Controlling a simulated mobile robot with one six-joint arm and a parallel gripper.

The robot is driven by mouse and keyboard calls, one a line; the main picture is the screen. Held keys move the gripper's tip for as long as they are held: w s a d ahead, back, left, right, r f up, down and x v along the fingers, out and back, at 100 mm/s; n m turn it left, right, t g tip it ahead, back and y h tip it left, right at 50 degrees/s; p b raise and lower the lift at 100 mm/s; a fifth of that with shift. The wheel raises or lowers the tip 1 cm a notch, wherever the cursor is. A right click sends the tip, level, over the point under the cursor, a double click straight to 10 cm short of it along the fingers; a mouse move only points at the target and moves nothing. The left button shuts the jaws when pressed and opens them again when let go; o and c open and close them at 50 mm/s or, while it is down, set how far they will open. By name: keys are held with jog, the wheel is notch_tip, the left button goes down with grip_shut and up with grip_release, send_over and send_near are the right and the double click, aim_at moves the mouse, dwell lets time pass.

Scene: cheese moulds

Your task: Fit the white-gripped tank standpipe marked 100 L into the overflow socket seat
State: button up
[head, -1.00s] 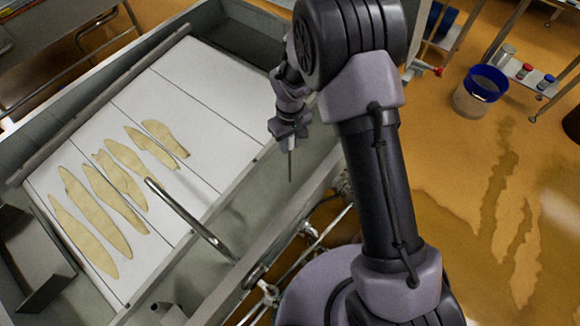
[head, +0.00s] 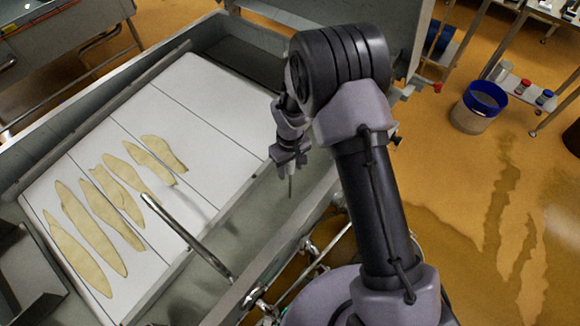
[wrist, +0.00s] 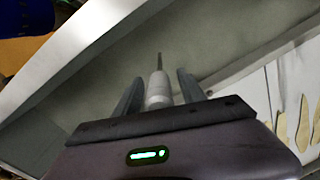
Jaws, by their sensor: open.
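My gripper (head: 290,168) hangs over the near side of the steel vat, and a thin grey rod (head: 291,187) points down below it. In the wrist view my gripper (wrist: 159,76) has its two dark fingers apart. A pale cylinder (wrist: 158,92) with a thin dark tip lies between them, with a gap on each side. I cannot tell whether this is the standpipe, and no 100 L mark is readable. I cannot make out the overflow socket seat in either view.
The steel vat (head: 105,117) holds white panels (head: 200,115) with several tan, leaf-shaped pieces (head: 95,235). A shiny metal tube (head: 188,238) slants over its near side. A blue-rimmed bucket (head: 484,98) and a shelf with small containers stand right, on wet orange floor.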

notch_tip(320, 180, up, 12)
jog(key=p, duration=0.4)
jog(key=shift+r, duration=0.15)
jog(key=s+d+r+m+t+y, duration=0.1)
jog(key=s+d+r+m, duration=0.2)
jog(key=r, duration=0.7)
jog(key=s+d+r+m+t, duration=0.1)
jog(key=s+d+r+m, duration=0.15)
jog(key=r, duration=0.65)
jog(key=s+d+r+m+t, duration=0.2)
jog(key=s+r, duration=0.2)
jog(key=s, duration=0.5)
jog(key=s+d+r+m+t+y, duration=0.1)
jog(key=s+d+r+m, duration=0.1)
jog(key=s, duration=0.6)
notch_tip(320, 180, up, 2)
jog(key=shift+s+d+r+m+t, duration=0.1)
jog(key=shift+s+d+m+t, duration=0.3)
jog(key=shift+m, duration=0.45)
